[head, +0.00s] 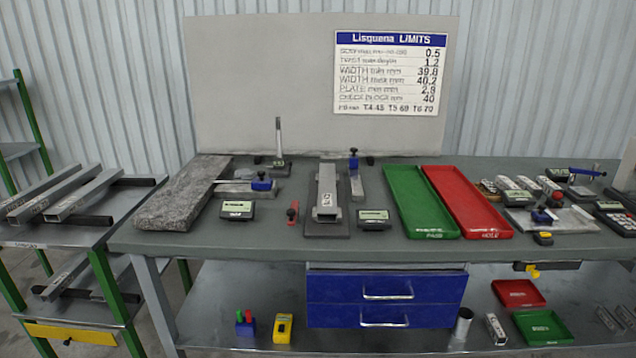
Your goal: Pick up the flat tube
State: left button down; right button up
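Several grey metal tubes lie side by side on the upper shelf of the green-legged rack at the left; the nearest tube (88,193) has its open end toward me. Another grey tube (65,277) lies on the rack's lower shelf. One more grey tube (327,188) lies lengthwise on a dark base plate (327,230) in the middle of the table, with a marked end facing me. I cannot tell for sure which one is the flat tube. Neither of my grippers is in view.
On the table (250,242) are a granite slab (182,198), a green tray (420,203), a red tray (467,202) and small gauges. Several instruments crowd the right end. The table's front edge is clear. A limits sign (390,75) hangs behind.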

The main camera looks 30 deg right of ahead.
aim_at(327, 208)
jog(key=z, duration=1)
